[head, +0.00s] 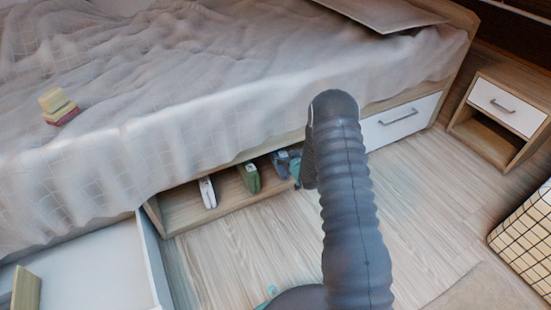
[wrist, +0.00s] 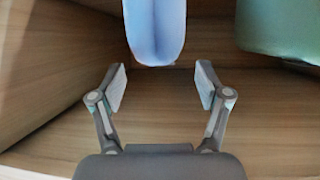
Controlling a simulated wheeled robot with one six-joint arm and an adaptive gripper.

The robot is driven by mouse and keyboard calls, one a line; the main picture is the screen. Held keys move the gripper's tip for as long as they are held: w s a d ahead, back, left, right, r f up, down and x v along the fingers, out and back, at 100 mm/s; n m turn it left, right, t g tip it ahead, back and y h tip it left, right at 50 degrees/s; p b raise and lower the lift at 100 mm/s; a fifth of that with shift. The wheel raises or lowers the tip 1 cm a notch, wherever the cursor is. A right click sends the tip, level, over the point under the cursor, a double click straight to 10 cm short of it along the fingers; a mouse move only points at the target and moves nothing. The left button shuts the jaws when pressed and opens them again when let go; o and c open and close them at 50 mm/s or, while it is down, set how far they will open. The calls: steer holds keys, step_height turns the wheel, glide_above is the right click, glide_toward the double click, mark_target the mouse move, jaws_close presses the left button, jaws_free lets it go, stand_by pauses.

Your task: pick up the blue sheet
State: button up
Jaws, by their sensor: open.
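The blue sheet (head: 280,163), a folded bundle, lies in the open compartment under the bed, just left of my arm in the head view. In the wrist view its pale blue rounded end (wrist: 156,35) is at the top centre. My gripper (wrist: 161,82) is open, with one finger on each side of the line to the sheet. The sheet's near end sits just ahead of the fingertips, and no contact shows. The far part of the sheet is cut off by the frame. In the head view my arm hides most of my gripper.
A green folded bundle (head: 249,178) lies beside the blue sheet and shows at the upper right of the wrist view (wrist: 281,30). A white bundle (head: 207,192) lies farther left. A wooden compartment wall (wrist: 45,60) stands close on the wrist view's left. A pulled-out drawer (head: 90,270) is at lower left.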

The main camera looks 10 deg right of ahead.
mark_target(281, 151)
steer(key=shift+b+x, duration=0.4)
steer(key=shift+x, duration=2.2)
jaws_close()
